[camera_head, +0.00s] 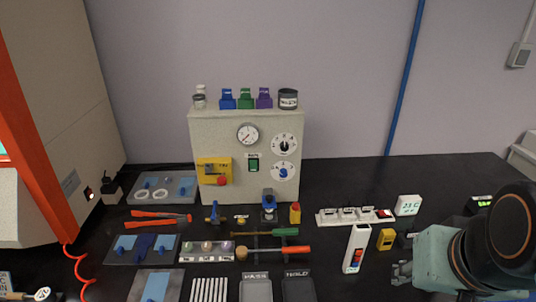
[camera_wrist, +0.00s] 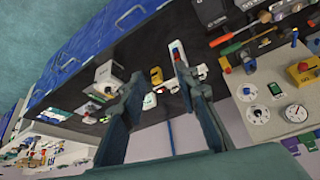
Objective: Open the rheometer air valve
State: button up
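The large beige machine with an orange-red column (camera_head: 30,130), likely the rheometer, stands at the far left in the head view. A red coiled hose (camera_head: 75,262) runs down beside it to a small pale fitting (camera_head: 42,293) at the bottom-left corner, partly cut off. I cannot tell whether this fitting is the air valve. A small blue-handled fitting (camera_head: 214,213) stands before the beige control box (camera_head: 200,130). My gripper (camera_head: 402,272) is at the right, far from these.
The black bench holds screwdrivers (camera_head: 270,250), orange-handled tongs (camera_head: 158,218), trays (camera_head: 140,249) and a white power strip (camera_head: 352,216). A white and red device (camera_head: 356,250) and a yellow meter (camera_head: 386,239) lie near my gripper.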

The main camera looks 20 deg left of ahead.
aim_at(216, 202)
jog(key=u, duration=1.25)
jog(key=i+j+u, duration=0.5)
jog(key=u, duration=0.15)
jog(key=i, duration=0.1)
